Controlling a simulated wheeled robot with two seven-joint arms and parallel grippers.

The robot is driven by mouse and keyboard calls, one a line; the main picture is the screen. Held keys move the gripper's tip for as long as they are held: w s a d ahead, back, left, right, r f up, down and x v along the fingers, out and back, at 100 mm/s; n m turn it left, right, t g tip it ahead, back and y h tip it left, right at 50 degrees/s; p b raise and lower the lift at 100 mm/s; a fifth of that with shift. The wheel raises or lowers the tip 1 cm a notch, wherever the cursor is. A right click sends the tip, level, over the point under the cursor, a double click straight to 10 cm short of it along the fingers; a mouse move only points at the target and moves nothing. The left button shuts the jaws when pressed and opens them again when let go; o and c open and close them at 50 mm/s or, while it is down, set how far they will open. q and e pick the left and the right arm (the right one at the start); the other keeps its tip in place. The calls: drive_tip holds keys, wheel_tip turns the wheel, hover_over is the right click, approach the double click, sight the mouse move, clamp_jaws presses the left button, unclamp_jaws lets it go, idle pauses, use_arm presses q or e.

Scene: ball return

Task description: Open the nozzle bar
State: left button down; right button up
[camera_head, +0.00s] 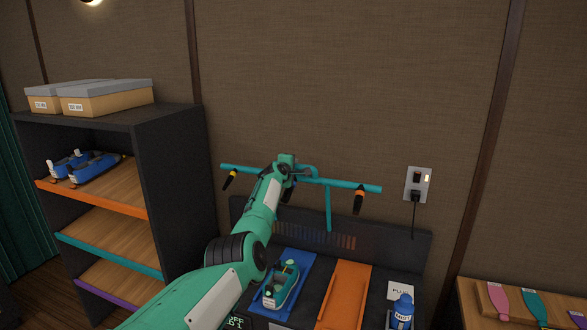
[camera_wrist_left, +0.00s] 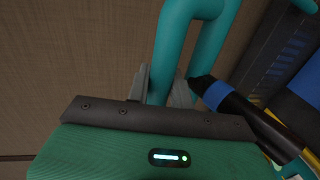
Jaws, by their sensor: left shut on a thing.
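The teal nozzle bar (camera_head: 343,185) runs across above the dark machine, held on a thin teal post (camera_head: 328,210). Black nozzles hang from it: one with a yellow band at the left (camera_head: 230,180), one with an orange band at the right (camera_head: 359,200). My left gripper (camera_head: 290,164) is at the middle of the bar, shut on its curved teal handle. In the left wrist view, the grey fingers (camera_wrist_left: 165,88) close around the handle's teal tube (camera_wrist_left: 172,50). A black nozzle with a blue band (camera_wrist_left: 218,97) is close beside the fingers. My right gripper is out of view.
Below the bar, a teal shoe (camera_head: 281,288) rests on the blue pad (camera_head: 300,265); the orange pad (camera_head: 343,295) is bare. A blue bottle (camera_head: 401,312) stands right. A wall outlet (camera_head: 417,184) has a plugged cord. A shelf (camera_head: 165,180) with blue shoes stands left.

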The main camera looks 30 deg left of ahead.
use_arm(q)
drive_tip(key=shift+r, duration=0.15)
drive_tip(key=c, duration=1.4)
unclamp_jaws()
drive_tip(key=shift+o, duration=0.2)
drive_tip(key=shift+s, duration=0.15)
drive_tip(key=shift+s+d, duration=0.1)
drive_tip(key=shift+s, duration=0.05)
drive_tip(key=shift+p+v, duration=0.4)
drive_tip(key=shift+v, duration=0.7)
drive_tip(key=b+v, duration=0.3)
drive_tip(key=v, duration=0.8)
